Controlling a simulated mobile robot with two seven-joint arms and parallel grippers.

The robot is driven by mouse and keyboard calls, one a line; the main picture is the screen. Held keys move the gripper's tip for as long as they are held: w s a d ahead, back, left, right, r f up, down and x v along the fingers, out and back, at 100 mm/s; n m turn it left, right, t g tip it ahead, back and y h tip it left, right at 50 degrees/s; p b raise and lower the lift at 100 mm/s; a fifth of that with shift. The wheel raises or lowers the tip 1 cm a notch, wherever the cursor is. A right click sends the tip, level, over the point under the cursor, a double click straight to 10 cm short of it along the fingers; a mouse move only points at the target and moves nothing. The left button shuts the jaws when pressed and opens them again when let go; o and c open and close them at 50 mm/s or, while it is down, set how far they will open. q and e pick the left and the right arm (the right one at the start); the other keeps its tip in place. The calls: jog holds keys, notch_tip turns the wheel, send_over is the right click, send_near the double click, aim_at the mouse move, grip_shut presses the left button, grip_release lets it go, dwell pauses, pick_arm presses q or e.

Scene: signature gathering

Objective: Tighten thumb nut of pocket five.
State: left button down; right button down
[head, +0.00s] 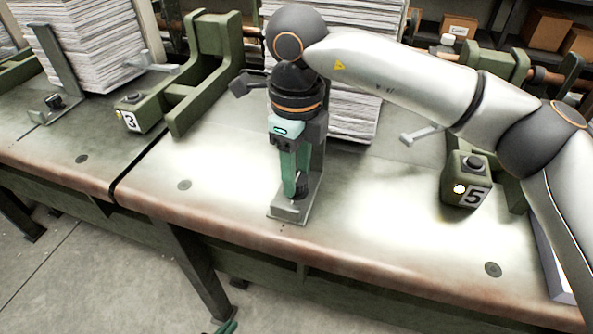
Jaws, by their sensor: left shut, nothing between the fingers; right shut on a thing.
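The dark thumb nut (302,189) of pocket five sits low on a grey metal bracket (284,212) near the front of the table. My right gripper (294,190) reaches straight down over the bracket, its green fingers shut on the nut. The fingers partly hide the nut and its stud. The green block marked 5 (468,181), with a black knob and a lit yellow lamp, stands to the right. Only the green fingertips of my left gripper (225,328) show at the bottom edge, low in front of the table; it is shut and empty.
Paper stacks (92,45) stand behind, one partly hidden by my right arm. A green block marked 3 (140,112) and another bracket (44,112) with a dark nut lie to the left. The table front (215,210) left of the bracket is clear.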

aim_at(297, 179)
dwell(0.4)
jog(key=shift+c, duration=1.8)
grip_release()
jog(key=shift+r, duration=0.15)
notch_tip(297, 179, up, 12)
jog(key=shift+r+p, duration=0.15)
jog(key=shift+p, duration=0.2)
